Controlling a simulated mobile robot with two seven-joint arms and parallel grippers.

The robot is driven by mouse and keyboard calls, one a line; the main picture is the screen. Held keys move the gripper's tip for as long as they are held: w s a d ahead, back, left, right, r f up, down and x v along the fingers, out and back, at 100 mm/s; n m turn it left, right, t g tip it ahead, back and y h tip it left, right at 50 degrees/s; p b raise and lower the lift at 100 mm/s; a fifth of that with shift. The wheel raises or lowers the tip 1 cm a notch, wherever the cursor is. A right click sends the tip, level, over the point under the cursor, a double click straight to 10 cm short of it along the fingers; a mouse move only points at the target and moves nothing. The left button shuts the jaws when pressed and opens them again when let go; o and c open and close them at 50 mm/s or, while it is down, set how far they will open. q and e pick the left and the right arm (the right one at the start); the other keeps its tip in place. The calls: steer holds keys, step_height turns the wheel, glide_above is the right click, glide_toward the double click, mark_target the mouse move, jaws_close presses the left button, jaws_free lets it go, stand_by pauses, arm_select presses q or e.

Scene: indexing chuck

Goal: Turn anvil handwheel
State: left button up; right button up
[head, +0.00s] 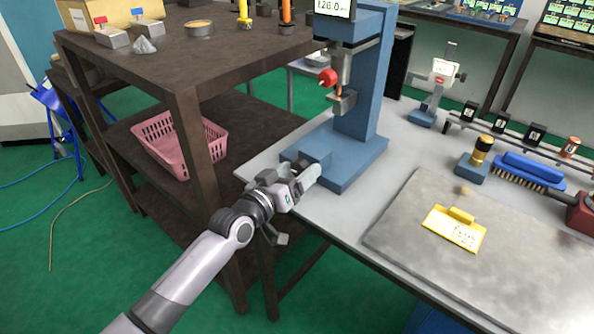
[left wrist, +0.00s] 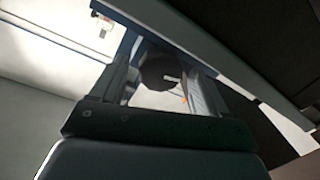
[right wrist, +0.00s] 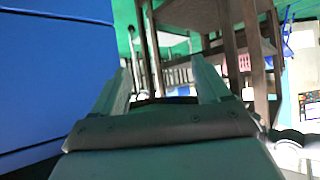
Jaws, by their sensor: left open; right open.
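The blue bench tester (head: 362,85) stands at the left end of the grey bench, with a digital readout at its top. A dark round part (head: 306,160), which looks like the handwheel, sits low at its base, partly hidden by my gripper. My left gripper (head: 300,205) is open, its upper finger near this part in the head view. In the left wrist view a dark disc (left wrist: 158,70) shows between the open fingers; contact cannot be told. My right gripper (right wrist: 165,85) is open and empty in the right wrist view, and out of the head view.
A brown shelf unit (head: 180,70) with a pink basket (head: 182,140) stands left of the bench. A grey plate (head: 400,225) with a yellow card (head: 455,228) lies on the bench. A blue brush (head: 530,170) and a small gauge stand (head: 432,90) are farther right.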

arm_select(q)
steer(key=v, duration=0.6)
steer(key=shift+s+a, duration=0.15)
steer(key=shift+s, duration=0.1)
